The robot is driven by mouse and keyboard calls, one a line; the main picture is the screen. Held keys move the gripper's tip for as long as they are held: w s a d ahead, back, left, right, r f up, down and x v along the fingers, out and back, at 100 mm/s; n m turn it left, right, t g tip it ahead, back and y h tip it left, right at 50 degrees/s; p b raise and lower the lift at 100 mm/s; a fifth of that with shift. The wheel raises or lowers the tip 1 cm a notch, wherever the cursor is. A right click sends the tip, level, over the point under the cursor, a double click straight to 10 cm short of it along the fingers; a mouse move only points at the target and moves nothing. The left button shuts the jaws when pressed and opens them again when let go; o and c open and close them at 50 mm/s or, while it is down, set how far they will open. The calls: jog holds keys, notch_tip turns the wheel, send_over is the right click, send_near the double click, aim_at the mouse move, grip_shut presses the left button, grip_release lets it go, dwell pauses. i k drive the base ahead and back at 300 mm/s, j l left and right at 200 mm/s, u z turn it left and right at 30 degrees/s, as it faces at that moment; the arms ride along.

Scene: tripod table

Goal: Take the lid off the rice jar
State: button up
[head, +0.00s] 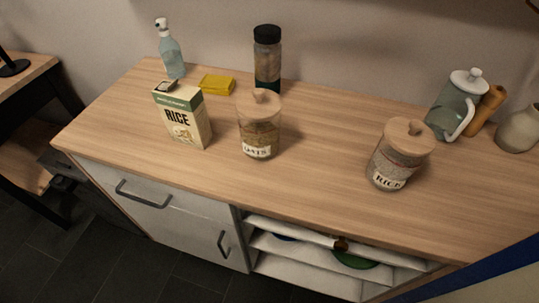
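The rice jar (386,169) is a glass jar with a white label reading RICE. It stands upright on the right half of the wooden counter, close to the front edge. Its round wooden lid (400,138) with a knob sits on top of the jar. My gripper is not in view.
A second glass jar (259,139) with a wooden lid and a rice box (183,118) stand left of the rice jar on the counter (318,151). Behind are a soap bottle (171,58), yellow packet (217,84), black-capped jar (267,61), glass pitcher (447,108) and vase (520,131).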

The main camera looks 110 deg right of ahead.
aim_at(410, 136)
jog(key=i+l+z, duration=0.1)
jog(key=z, duration=0.85)
jog(key=i+z, duration=0.15)
jog(key=z, duration=3.1)
